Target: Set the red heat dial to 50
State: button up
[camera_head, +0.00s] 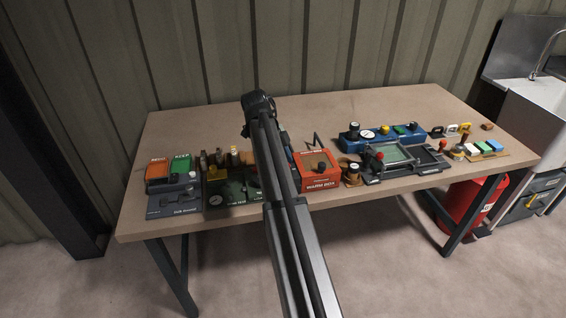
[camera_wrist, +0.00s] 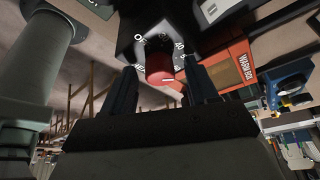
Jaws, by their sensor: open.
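The red heat dial (camera_wrist: 160,68) shows in the wrist view as a round red knob on a dark panel with white marks around it. A short white line shows on the dial's lower edge. My gripper (camera_wrist: 160,82) is open, with one dark finger on each side of the dial. I cannot tell whether either finger touches it. In the head view my arm covers the gripper, and I cannot make out the dial surely there.
The orange warm box (camera_head: 317,174) stands right of my arm on the workbench (camera_head: 240,112). A green device (camera_head: 226,188) with a gauge is left of it. Orange and green bins (camera_head: 181,168) stand at far left. A blue panel (camera_head: 352,143) with knobs is at right.

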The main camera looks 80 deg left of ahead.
jog(key=v, duration=1.2)
dwell(0.3)
